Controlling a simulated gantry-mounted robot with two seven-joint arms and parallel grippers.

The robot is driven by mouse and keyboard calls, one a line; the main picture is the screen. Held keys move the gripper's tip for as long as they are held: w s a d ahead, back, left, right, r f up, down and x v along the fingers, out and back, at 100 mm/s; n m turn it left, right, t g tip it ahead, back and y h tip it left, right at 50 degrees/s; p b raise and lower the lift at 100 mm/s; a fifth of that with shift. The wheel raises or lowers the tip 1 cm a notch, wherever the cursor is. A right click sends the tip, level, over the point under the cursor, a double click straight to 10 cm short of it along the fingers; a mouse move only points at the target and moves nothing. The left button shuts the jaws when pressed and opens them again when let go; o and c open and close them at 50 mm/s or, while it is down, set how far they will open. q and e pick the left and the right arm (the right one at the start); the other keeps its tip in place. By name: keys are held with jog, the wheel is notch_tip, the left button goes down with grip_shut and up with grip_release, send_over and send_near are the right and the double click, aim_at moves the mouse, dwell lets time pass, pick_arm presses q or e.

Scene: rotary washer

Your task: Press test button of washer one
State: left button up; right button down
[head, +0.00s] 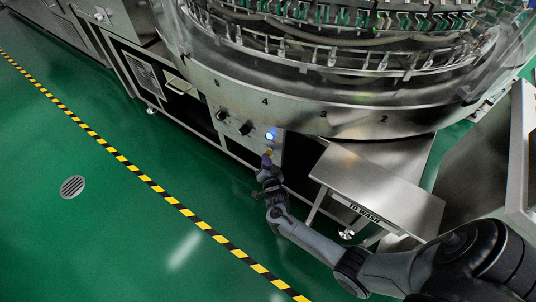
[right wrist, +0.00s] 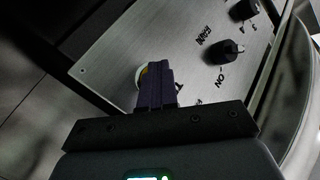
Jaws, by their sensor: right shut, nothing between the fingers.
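The washer (head: 310,105) is a large round steel machine with a metal control panel (head: 262,140) on its lower front. A round button with a pale rim and some yellow (right wrist: 140,73) shows partly behind my fingertips in the right wrist view; I cannot read a test label on it. My right gripper (head: 267,157) is at the panel, below a lit blue button (head: 270,135). In the right wrist view its purple fingers (right wrist: 156,72) are shut together and empty, overlapping the button. Whether they touch it cannot be told. My left gripper is not in view.
Black knobs (head: 246,128) sit left of the blue light; one knob (right wrist: 226,50) shows close in the right wrist view. A steel table (head: 385,190) stands right of the panel. Black-yellow tape (head: 160,188) crosses the open green floor with a drain (head: 73,187).

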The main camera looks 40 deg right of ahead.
jog(key=shift+a, duration=0.1)
jog(key=shift+s+a, duration=0.2)
jog(key=shift+a, duration=0.45)
jog(key=a, duration=0.3)
jog(key=s+a, duration=0.1)
jog(key=a, duration=0.1)
jog(key=shift+p, duration=0.4)
jog(key=shift+w, duration=0.1)
dwell(0.5)
jog(key=shift+r, duration=0.1)
